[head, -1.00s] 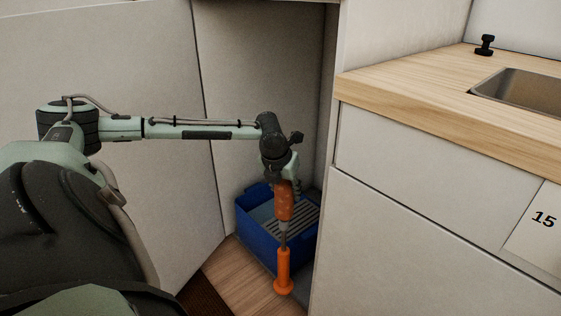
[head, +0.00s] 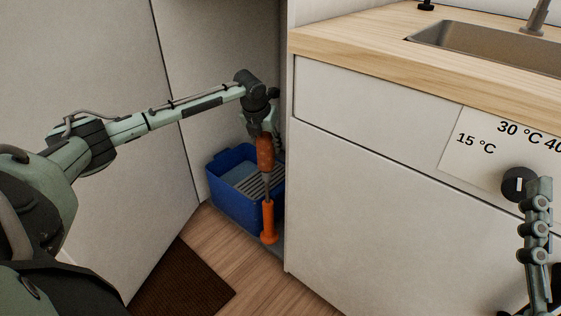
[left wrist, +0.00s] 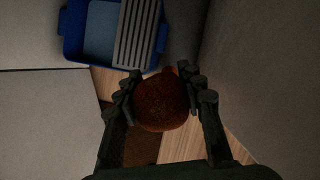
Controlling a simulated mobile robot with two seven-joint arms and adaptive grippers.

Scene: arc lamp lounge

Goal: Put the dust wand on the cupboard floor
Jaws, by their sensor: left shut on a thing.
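The dust wand hangs upright from my left gripper (head: 264,133), with a rusty-orange upper part (head: 265,152) and a bright orange lower end (head: 268,222). In the left wrist view its round reddish-brown top (left wrist: 163,104) sits between the two fingers of the left gripper (left wrist: 160,74), which is shut on it. The cupboard floor (head: 282,240) shows as a narrow grey strip by the wand's lower end. I cannot tell whether that end touches it. My right gripper (head: 538,240) shows partly at the right edge, and its jaws are unclear.
A blue crate (head: 222,200) with a grey slatted piece stands in the cupboard, just behind the wand; it also shows in the left wrist view (left wrist: 74,35). A white cabinet front (head: 370,215) with a dial (head: 517,184) borders the opening. A brown mat (head: 190,282) lies on the wooden floor.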

